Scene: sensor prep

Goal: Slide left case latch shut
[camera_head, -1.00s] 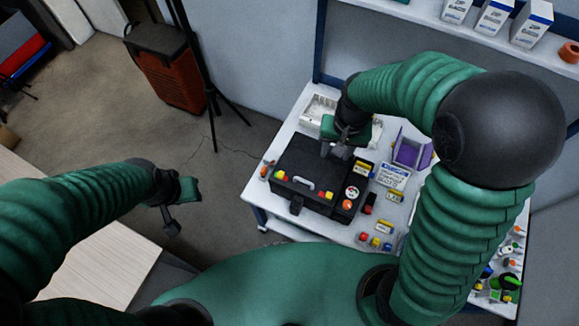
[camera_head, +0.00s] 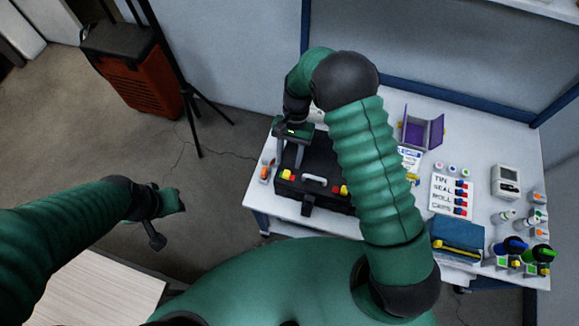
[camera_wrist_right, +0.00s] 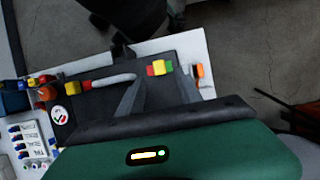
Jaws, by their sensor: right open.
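The black case (camera_head: 325,165) lies on the white table with its handle (camera_head: 315,181) facing me. The left case latch (camera_head: 287,175) shows red and yellow; in the right wrist view (camera_wrist_right: 158,68) it shows yellow, red and green. The right latch (camera_head: 340,189) is partly hidden by my right arm. My right gripper (camera_head: 290,153) is open and empty above the case's left part, fingers pointing down. In the wrist view its fingertips appear on either side of the left latch; contact cannot be told. My left gripper (camera_head: 162,222) hangs away from the table, its opening unclear.
An orange-handled tool (camera_head: 266,171) lies left of the case. A purple holder (camera_head: 423,132), a label board (camera_head: 452,194), a blue box (camera_head: 456,238) and several small knobs occupy the table to the right. A dark tripod (camera_head: 197,135) and an orange-red unit (camera_head: 140,85) stand on the floor.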

